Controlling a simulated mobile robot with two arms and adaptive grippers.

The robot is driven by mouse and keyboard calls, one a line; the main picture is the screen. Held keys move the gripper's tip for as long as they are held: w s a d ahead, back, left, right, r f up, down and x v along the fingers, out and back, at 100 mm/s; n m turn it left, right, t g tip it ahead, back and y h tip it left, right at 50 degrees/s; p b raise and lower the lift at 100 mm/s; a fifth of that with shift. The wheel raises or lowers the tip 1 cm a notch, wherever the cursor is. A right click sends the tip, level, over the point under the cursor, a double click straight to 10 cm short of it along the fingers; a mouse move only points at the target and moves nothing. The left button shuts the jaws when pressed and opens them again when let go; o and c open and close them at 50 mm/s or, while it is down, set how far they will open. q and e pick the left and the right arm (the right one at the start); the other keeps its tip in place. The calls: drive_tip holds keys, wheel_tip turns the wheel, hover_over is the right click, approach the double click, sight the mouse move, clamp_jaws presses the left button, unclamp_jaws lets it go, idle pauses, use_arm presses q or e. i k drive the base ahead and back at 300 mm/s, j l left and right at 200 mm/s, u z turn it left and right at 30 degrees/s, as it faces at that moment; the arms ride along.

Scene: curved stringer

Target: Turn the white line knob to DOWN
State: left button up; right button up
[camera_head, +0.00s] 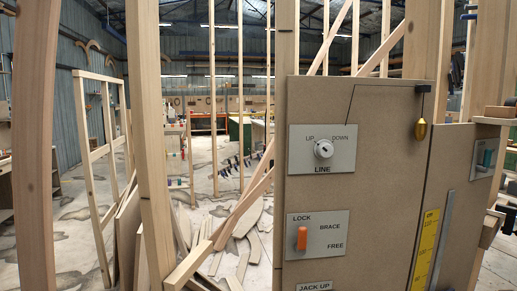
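The white line knob (323,149) is a round white dial on a grey plate (341,163) marked UP, DOWN and LINE, on the upper part of the brown panel. UP is printed above left of the knob and DOWN above right. Its pointer direction is too small to tell. Neither of my grippers shows in the head view.
Below it is a plate with an orange lever (302,238) marked LOCK, BRACE and FREE. A brass plumb bob (421,130) hangs to the right, above a yellow scale (425,248). A wooden post (150,130) and slanting boards stand left of the brown panel (385,200).

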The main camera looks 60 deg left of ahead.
sight(324, 150)
drive_tip(key=k+u, duration=0.1)
drive_tip(key=u, duration=1.25)
